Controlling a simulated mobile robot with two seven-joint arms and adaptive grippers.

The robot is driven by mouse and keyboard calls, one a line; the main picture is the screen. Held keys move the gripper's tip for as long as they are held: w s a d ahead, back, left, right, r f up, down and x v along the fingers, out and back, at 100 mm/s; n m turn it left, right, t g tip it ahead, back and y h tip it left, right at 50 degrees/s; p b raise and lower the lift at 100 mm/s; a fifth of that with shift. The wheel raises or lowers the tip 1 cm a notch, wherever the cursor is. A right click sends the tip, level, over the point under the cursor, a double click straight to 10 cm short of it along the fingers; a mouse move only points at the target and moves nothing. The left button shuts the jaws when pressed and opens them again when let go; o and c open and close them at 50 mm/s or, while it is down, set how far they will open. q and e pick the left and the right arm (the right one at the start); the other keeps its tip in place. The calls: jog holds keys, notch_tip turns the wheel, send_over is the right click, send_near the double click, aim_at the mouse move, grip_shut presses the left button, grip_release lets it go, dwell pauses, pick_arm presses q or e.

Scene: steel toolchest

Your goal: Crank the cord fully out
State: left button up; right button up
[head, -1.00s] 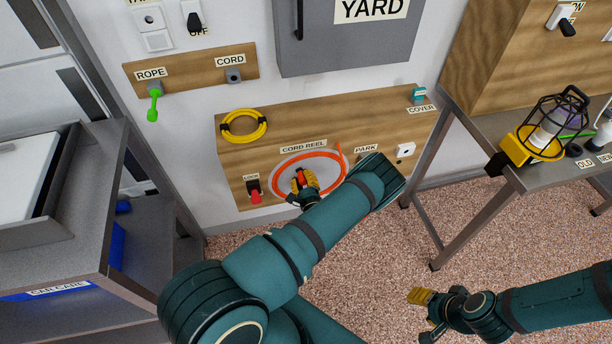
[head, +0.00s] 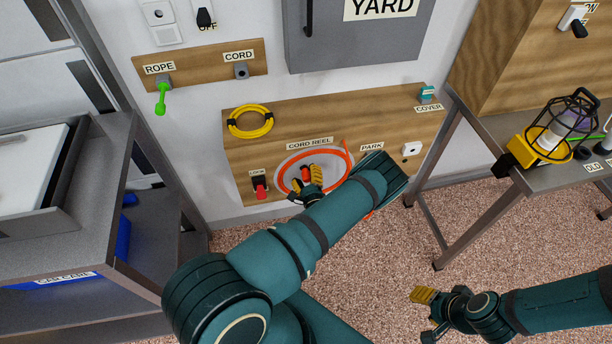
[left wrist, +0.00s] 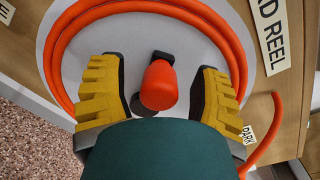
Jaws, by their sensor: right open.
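The cord reel is a pale disc with the orange cord (head: 282,177) coiled around it, low on the wooden wall panel. Its red crank knob (head: 305,174) sticks out inside the coil. My left gripper (head: 306,182) is at the knob. In the left wrist view its two yellow fingers stand open on either side of the red knob (left wrist: 159,86), with gaps on both sides. The cord (left wrist: 72,55) rings the fingers there, and a loose length (left wrist: 267,140) runs off at the right. My left forearm hides part of the reel. My right gripper (head: 428,314) is open and empty above the floor.
A red-handled lock switch (head: 260,187) sits left of the reel. A yellow coil (head: 250,121) hangs above it. A white socket (head: 411,149) is on the right of the panel. A steel bench (head: 550,180) with a caged lamp (head: 560,130) stands right; a steel cabinet (head: 75,235) stands left.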

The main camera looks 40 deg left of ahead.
pick_arm(q)
jog(key=shift+d, duration=0.15)
jog(key=v, duration=1.2)
